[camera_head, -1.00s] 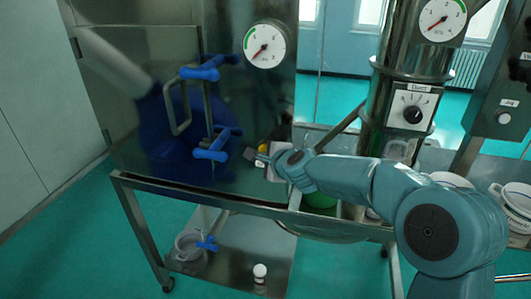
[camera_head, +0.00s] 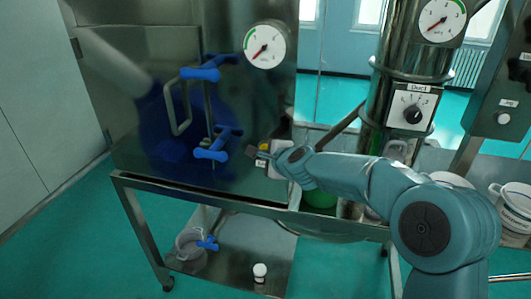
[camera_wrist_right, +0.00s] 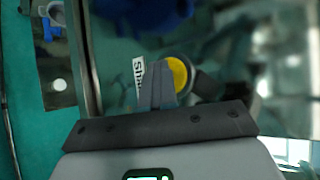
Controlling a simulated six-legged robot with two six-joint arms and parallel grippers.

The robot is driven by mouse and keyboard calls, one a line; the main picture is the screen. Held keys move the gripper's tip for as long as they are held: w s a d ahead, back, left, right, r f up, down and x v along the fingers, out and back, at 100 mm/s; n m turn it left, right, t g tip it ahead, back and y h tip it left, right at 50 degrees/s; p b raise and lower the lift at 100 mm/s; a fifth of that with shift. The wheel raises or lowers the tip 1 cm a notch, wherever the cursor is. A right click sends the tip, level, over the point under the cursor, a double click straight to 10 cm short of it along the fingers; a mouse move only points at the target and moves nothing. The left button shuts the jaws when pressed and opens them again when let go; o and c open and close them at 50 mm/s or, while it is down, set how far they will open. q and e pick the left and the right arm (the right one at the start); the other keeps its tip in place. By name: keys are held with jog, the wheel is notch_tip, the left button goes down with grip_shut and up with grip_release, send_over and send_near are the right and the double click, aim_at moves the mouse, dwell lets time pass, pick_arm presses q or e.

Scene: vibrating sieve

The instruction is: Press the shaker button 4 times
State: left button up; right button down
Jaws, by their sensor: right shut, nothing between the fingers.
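The shaker button is a round yellow button (camera_wrist_right: 178,74) on a dark metal panel, beside a white label (camera_wrist_right: 139,76) of which "Sha" can be read. In the head view the yellow button (camera_head: 264,147) is small and partly covered by my right gripper. My right gripper (camera_head: 251,152) is shut and empty, its tip at the button's left side. In the right wrist view the closed fingers (camera_wrist_right: 160,68) overlap the button's left part. I cannot tell whether they touch it. My left gripper is not in view.
Blue-handled clamps (camera_head: 211,152) and a metal handle stand left of the gripper. A gauge (camera_head: 264,45) is above. A "Duct" dial (camera_head: 412,113) is on a steel column at right. A metal frame rail (camera_head: 240,207) runs below the panel.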

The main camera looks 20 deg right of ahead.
jog(key=shift+s+a+b, duration=0.4)
jog(key=shift+s+a, duration=0.25)
jog(key=shift+s, duration=0.35)
jog(key=shift+s+a+f+b, duration=0.15)
jog(key=shift+s+a, duration=0.3)
jog(key=shift+s, duration=0.25)
jog(key=shift+s+a+r+b, duration=0.1)
jog(key=shift+s+a+b, duration=0.05)
jog(key=shift+s+a, duration=0.45)
jog(key=shift+s+a+f+b, duration=0.15)
jog(key=shift+s+a, duration=0.2)
jog(key=shift+s, duration=0.4)
jog(key=shift+r, duration=0.15)
dwell(0.9)
